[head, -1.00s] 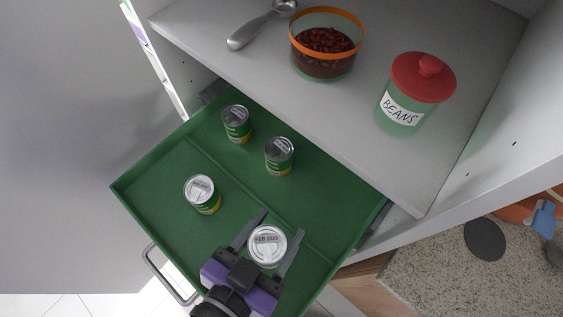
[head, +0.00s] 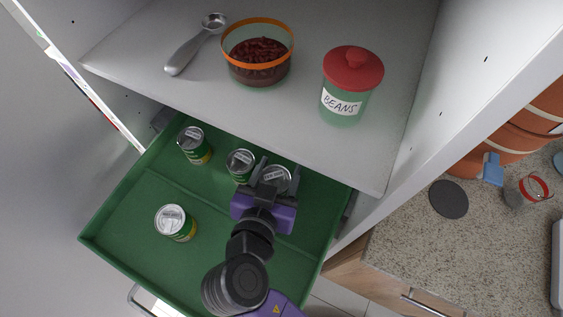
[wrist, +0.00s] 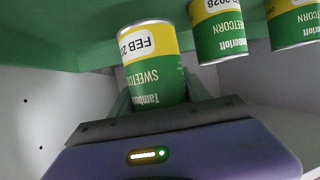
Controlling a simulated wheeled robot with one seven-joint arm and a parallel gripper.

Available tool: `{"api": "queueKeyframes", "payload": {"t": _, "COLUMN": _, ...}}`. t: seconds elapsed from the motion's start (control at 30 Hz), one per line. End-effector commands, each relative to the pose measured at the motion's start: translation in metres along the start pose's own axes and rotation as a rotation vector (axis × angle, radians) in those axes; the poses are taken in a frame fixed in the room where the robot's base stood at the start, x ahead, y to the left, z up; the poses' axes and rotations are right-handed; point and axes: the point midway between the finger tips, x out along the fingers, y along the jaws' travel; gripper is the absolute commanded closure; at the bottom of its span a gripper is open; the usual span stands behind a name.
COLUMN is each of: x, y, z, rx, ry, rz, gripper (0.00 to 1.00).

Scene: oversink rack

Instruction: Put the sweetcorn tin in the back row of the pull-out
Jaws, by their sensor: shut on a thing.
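My gripper (head: 277,172) is shut on a sweetcorn tin (head: 275,180), with one finger on each side of it. The held tin is green and yellow with a pale lid. It fills the middle of the wrist view (wrist: 152,65), where SWEETCORN and part of a FEB date show. It is over the back part of the green pull-out (head: 125,205), right of two similar tins, the nearer one (head: 240,166) and the farther one (head: 194,145). Whether it touches the floor of the pull-out is hidden.
Another tin (head: 175,222) stands in the front part, across a low ridge. The shelf (head: 200,98) overhangs behind, bearing a metal scoop (head: 195,45), an orange-rimmed bowl of beans (head: 257,52) and a red-lidded BEANS jar (head: 350,85). The front right of the pull-out is largely covered by my arm.

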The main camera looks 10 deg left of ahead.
Motion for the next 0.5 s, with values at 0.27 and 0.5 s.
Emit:
{"api": "queueKeyframes", "payload": {"t": 0.27, "x": 0.025, "y": 0.0, "z": -0.009, "rx": -0.001, "ry": 0.0, "rz": 0.0, "gripper": 0.99}}
{"api": "queueKeyframes", "payload": {"t": 0.5, "x": 0.036, "y": -0.001, "z": 0.018, "rx": -0.003, "ry": 0.0, "rz": -0.001, "gripper": 0.99}}
